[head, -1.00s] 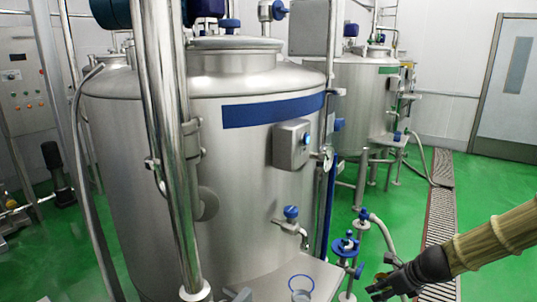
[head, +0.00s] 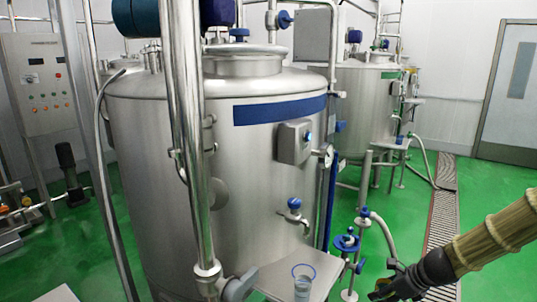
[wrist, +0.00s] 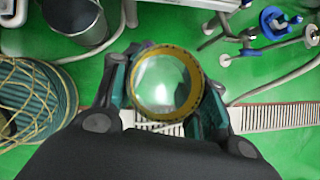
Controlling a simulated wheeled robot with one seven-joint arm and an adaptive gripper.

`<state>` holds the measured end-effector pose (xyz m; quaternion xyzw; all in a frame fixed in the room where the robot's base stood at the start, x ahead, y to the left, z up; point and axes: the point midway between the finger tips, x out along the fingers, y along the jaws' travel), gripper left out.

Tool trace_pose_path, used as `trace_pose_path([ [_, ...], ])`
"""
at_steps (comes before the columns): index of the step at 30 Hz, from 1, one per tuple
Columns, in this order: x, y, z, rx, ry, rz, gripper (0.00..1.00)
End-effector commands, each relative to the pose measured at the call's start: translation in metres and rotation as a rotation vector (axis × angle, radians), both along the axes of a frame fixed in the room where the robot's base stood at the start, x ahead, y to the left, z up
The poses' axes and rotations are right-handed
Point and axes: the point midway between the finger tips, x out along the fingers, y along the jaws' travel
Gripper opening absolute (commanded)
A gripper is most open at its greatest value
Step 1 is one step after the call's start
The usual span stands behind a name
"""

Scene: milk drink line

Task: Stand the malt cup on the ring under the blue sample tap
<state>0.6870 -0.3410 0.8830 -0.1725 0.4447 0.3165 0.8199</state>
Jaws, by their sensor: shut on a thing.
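My gripper (wrist: 165,95) is shut on a clear cup (wrist: 163,82) with a yellow rim, seen from above in the wrist view; I take it as the malt cup. In the head view my gripper (head: 388,290) is at the lower right, right of the tank shelf, and the cup is mostly hidden. The blue sample tap (head: 294,204) sticks out of the front of the large steel tank (head: 245,165).
Blue-handled valves and pipework (head: 347,243) stand between the shelf and my arm. A hose (head: 384,232) curves down beside them. A floor drain grating (head: 440,225) runs along the green floor. A second tank (head: 365,105) stands behind. Upright steel pipes (head: 185,140) rise at the front left.

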Motion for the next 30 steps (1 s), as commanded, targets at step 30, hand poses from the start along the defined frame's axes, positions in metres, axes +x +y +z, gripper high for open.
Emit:
trace_pose_path([
  [30,-0.045,0.145,-0.063,-0.008,0.003,1.72,0.17],
])
